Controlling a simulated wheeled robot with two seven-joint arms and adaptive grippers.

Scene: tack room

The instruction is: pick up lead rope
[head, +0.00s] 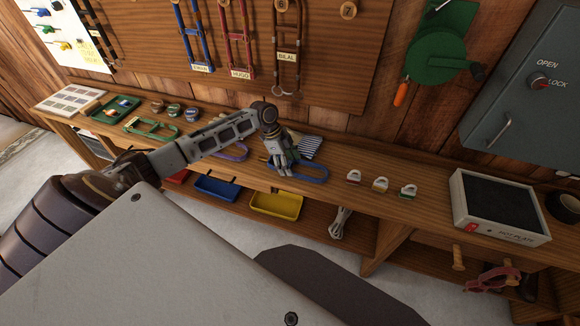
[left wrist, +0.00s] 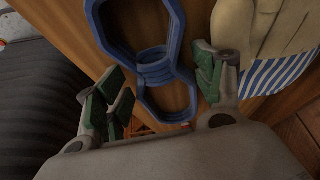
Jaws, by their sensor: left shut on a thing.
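A blue coiled lead rope (head: 318,181) lies at the front of the wooden bench in the head view. In the left wrist view the blue lead rope (left wrist: 152,72) forms two loops with a wrapped waist between my fingers. My left gripper (head: 284,165) reaches down over its left part. The exact contact is hard to see. A purple lead rope (head: 237,153) and a green one (head: 152,128) lie further left. My right gripper is not in view.
Striped gloves (head: 310,146) lie right behind the blue rope. Halters (head: 236,35) hang on the board behind. Blue (head: 217,188) and yellow (head: 275,204) bins sit on the shelf below.

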